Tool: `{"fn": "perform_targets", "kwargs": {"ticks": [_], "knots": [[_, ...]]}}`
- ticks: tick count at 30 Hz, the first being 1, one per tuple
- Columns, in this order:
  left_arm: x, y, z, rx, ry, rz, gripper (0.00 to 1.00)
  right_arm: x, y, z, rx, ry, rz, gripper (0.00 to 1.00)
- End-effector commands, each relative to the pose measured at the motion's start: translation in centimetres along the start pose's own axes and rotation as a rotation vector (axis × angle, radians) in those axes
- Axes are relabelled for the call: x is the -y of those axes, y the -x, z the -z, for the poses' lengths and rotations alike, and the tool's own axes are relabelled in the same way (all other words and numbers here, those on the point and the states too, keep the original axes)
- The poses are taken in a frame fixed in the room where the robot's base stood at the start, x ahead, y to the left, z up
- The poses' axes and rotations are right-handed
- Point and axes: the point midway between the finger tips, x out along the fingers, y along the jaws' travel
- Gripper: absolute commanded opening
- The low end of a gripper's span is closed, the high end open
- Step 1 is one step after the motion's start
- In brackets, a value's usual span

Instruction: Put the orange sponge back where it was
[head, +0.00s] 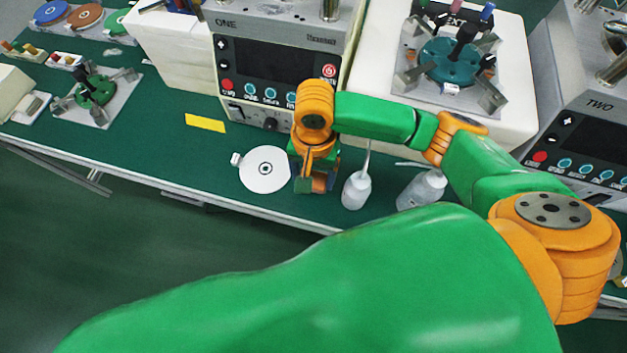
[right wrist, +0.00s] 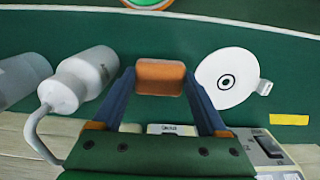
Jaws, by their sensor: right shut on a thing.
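The orange sponge (right wrist: 160,77) is between the two fingers of my right gripper (right wrist: 160,85), which is shut on it. In the head view my right gripper (head: 315,181) points down over the green bench top, between a white disc and a white bottle. The sponge is mostly hidden there by the gripper. I cannot tell whether the sponge touches the bench. My left gripper is not in view.
The white disc (head: 265,170) lies just left of the gripper. Two white bottles, one near (head: 356,190) and one farther right (head: 421,189), stand to its right. Machine ONE (head: 275,70) is behind. A yellow strip (head: 205,123) lies left; green bench (head: 165,150) is clear there.

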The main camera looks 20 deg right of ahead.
Motion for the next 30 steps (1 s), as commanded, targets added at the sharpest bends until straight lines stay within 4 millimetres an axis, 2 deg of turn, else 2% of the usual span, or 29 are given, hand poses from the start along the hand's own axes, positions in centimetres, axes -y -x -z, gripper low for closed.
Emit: {"fn": "perform_targets", "kwargs": {"ticks": [2,6,16,17,19,26,30], "knots": [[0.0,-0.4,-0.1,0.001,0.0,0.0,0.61,-0.1,-1.1,1.0,-0.002,-0.004,-0.003,0.24],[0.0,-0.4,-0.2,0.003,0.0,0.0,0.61,0.0,-3.5,1.0,-0.002,0.001,-0.002,0.24],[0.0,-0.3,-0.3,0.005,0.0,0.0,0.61,0.0,-3.9,0.9,-0.001,0.002,0.0,0.24],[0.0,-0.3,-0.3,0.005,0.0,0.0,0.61,0.0,-4.0,0.9,-0.001,0.002,0.0,0.81],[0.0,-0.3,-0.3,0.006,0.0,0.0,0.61,0.0,-3.9,0.9,-0.001,0.002,0.0,1.0],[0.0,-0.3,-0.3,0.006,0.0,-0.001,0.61,0.0,-3.9,1.0,-0.002,0.002,0.001,1.0],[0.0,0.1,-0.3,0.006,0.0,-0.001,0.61,0.1,-1.6,1.0,-0.003,0.002,0.004,1.0]]}}
